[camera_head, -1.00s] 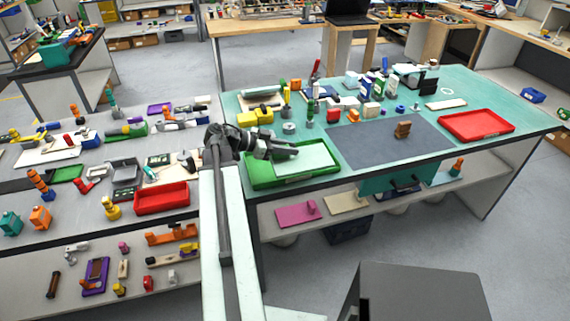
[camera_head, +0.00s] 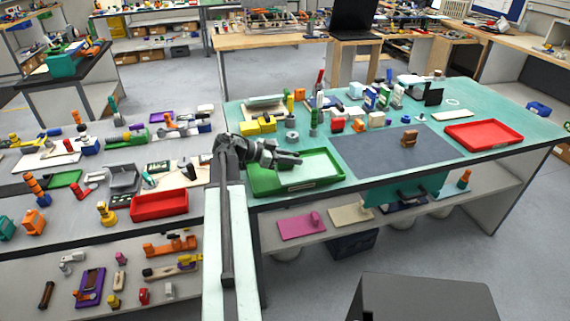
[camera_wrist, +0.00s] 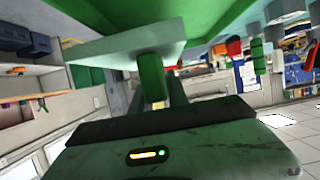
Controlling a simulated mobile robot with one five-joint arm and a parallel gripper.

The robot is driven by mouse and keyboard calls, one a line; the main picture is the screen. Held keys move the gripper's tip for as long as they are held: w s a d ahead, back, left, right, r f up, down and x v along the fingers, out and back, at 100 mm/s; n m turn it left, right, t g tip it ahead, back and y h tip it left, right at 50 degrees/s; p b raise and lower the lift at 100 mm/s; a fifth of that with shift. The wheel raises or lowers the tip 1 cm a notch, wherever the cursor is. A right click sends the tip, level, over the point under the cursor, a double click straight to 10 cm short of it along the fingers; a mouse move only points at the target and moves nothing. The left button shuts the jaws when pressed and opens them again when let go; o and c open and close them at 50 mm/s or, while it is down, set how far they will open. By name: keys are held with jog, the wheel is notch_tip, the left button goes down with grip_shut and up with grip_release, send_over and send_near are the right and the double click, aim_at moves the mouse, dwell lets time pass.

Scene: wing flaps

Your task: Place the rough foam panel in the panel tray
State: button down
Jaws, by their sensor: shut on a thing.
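The green tray (camera_head: 322,168) lies at the near left corner of the teal table in the head view. In the wrist view my gripper (camera_wrist: 153,90) is shut on a green knob (camera_wrist: 151,72). A pale flat panel (camera_wrist: 110,47) shows directly beyond the knob, seemingly attached to it. A green surface lies close past the panel. Whether the panel touches the tray is unclear.
A red tray (camera_head: 484,134) lies at the right of the table, and a grey mat (camera_head: 375,155) with a brown block (camera_head: 409,138) between the trays. Several small parts crowd the back edge. A pink panel (camera_head: 300,228) and a beige panel (camera_head: 350,214) lie on the shelf below.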

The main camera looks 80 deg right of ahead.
jog(key=w+d, duration=0.3)
jog(key=d, duration=0.1)
jog(key=shift+w+f, duration=0.25)
jog(key=shift+w, duration=0.1)
jog(key=f+b, duration=0.2)
jog(key=b, duration=0.1)
jog(key=f+b, duration=0.1)
jog(key=f, duration=0.1)
jog(key=shift+w+d, duration=0.25)
jog(key=shift+d, duration=0.05)
jog(key=shift+r, duration=0.2)
jog(key=shift+f, duration=0.2)
jog(key=c, duration=1.3)
grip_release()
jog(key=shift+r, duration=0.1)
